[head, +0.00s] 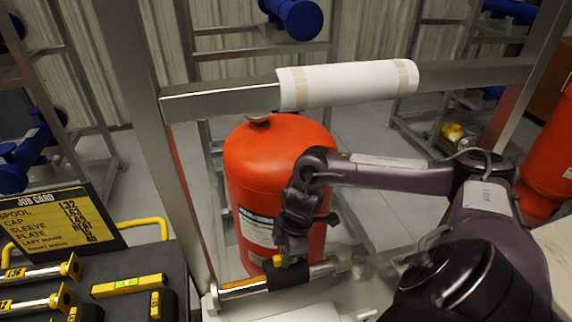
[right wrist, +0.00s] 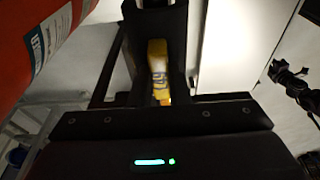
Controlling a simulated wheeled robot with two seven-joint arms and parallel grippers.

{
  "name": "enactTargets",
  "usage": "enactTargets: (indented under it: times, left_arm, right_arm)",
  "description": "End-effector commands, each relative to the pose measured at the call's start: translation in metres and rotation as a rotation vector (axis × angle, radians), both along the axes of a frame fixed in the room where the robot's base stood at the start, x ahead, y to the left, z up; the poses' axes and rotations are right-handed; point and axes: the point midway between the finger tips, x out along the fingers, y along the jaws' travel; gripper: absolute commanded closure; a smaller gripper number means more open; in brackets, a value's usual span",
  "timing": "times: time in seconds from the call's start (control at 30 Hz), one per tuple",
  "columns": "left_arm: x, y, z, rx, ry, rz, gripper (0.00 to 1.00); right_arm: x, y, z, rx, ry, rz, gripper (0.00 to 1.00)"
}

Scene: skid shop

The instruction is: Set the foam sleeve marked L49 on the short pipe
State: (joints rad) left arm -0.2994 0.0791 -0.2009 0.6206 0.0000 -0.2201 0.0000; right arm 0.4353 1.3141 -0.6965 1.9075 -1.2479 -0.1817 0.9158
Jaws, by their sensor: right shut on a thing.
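My right gripper (head: 290,255) is shut on a black foam sleeve (head: 288,276) with a yellow tag. The sleeve is at the short pipe (head: 322,270), a low, near-level metal pipe in front of the red tank. It covers the middle of the pipe, with bare pipe showing on both sides. I cannot tell whether it is fully seated around the pipe. My left gripper is not in view.
The red tank (head: 275,160) stands close behind the gripper. A steel rail (head: 215,103) with a white wrapped roll (head: 345,85) crosses above. At left are a job card (head: 60,220) and a dark tray with a yellow level (head: 130,286), tagged pipes and another black sleeve (head: 165,305).

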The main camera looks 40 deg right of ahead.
Motion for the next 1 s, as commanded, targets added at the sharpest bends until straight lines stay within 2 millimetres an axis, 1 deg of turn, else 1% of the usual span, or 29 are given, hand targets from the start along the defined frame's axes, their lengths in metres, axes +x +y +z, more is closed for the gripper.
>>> enactTargets:
  times: [0.07, 0.53, 1.0]
  left_arm:
    - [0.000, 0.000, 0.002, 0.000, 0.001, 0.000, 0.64]
    - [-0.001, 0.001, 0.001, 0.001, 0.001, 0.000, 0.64]
    - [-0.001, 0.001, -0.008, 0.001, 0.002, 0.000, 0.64]
  right_arm:
    - [0.000, 0.000, 0.001, 0.000, 0.000, 0.000, 1.00]
    - [0.000, 0.000, -0.001, 0.000, 0.000, 0.000, 1.00]
    - [0.000, 0.000, -0.015, 0.000, 0.000, 0.000, 1.00]
